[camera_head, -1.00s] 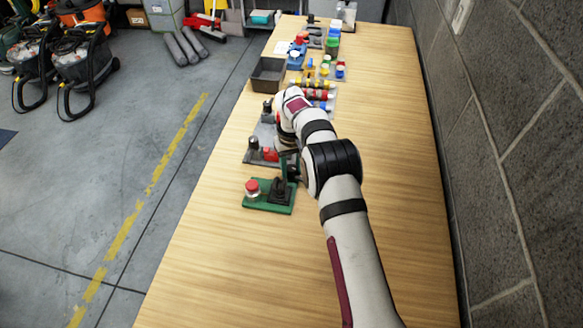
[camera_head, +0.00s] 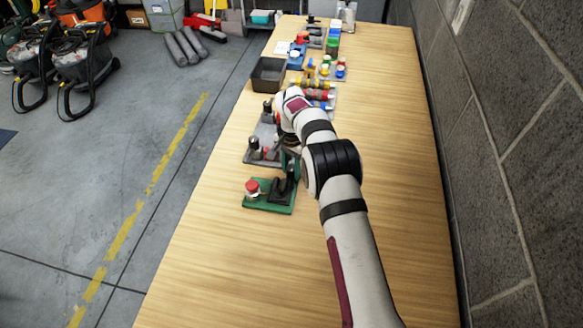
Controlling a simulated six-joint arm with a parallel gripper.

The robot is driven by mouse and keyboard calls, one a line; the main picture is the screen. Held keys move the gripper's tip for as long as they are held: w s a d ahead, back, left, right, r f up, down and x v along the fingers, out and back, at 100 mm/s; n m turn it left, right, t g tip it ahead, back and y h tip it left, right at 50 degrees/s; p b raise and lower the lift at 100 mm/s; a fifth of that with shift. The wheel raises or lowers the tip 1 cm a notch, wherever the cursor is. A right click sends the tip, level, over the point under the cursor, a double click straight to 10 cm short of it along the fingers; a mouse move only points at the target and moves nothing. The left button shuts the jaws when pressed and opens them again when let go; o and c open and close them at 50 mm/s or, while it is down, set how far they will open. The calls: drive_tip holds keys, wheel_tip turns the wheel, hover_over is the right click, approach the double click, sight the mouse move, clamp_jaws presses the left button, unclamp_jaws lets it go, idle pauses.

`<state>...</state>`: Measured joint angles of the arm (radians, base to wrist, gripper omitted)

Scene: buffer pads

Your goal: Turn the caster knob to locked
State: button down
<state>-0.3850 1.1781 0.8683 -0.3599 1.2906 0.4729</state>
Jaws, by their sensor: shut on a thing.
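My gripper (camera_head: 289,158) points down at the near right edge of a grey plate (camera_head: 253,157), just behind a green plate (camera_head: 246,205). My arm and wrist hide most of the fingers. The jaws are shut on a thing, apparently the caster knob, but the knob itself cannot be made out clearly. Dark upright parts (camera_head: 254,144) stand on the grey plate beside the gripper. The green plate carries a red round button (camera_head: 252,186) on a pale base and a black fixture (camera_head: 281,190) close in front of the gripper.
A dark empty tray (camera_head: 268,74) lies behind the grey plate. Red and yellow cylinders (camera_head: 318,88) lie to its right, with several colourful parts farther back. The wooden table (camera_head: 225,270) is clear in front. A stone wall (camera_head: 510,140) runs along the right.

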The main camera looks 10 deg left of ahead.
sight(292, 167)
drive_tip(key=shift+m, duration=1.8)
drive_tip(key=c, duration=0.5)
unclamp_jaws()
wheel_tip(292, 167, up, 16)
drive_tip(key=shift+f, duration=0.1)
